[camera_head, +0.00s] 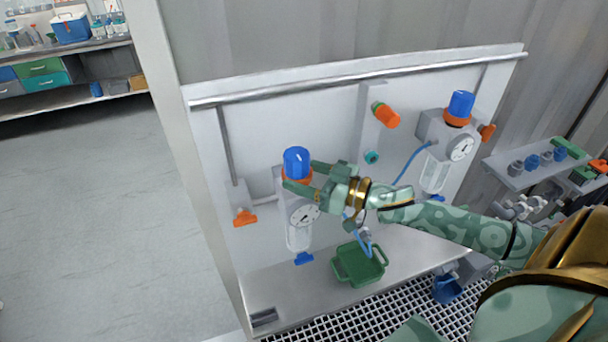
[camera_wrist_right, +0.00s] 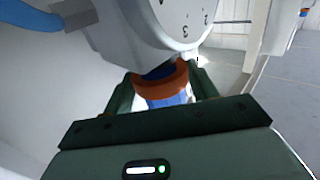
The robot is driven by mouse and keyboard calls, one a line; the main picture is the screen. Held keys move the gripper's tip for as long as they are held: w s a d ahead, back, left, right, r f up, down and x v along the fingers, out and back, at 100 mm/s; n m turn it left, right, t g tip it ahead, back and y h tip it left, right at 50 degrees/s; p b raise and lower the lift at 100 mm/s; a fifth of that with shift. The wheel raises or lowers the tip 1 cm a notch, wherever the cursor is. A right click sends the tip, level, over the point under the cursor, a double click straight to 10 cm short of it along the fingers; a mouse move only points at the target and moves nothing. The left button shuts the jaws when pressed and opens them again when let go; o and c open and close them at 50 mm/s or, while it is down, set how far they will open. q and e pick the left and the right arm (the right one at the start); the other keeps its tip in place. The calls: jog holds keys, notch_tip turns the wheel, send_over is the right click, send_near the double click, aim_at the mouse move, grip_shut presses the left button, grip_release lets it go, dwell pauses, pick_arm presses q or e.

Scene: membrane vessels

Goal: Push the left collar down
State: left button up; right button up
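The left vessel, on the white panel, has a blue knob (camera_head: 296,160) on top, an orange collar (camera_head: 290,174) under it and a round gauge (camera_head: 304,214) on its front. My right gripper (camera_head: 305,176) reaches in from the right, with one finger on each side of the collar. In the right wrist view the orange collar (camera_wrist_right: 165,84) spans the space between the two green fingers and seems to touch both. The blue knob (camera_wrist_right: 168,101) shows between them too. My left gripper is not in view.
A second vessel with a blue knob (camera_head: 461,104) stands at the right of the panel. An orange valve handle (camera_head: 386,115) sits between the vessels, another orange handle (camera_head: 244,217) at left. A green tray (camera_head: 358,264) lies on the ledge below. The floor at left is clear.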

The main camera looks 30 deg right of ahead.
jog(key=shift+f+p, duration=0.3)
jog(key=shift+f, duration=0.45)
jog(key=o, duration=1.4)
jog(key=shift+s, duration=0.1)
jog(key=v, duration=1.6)
jog(key=shift+d+p, duration=0.2)
jog(key=shift+p, duration=0.2)
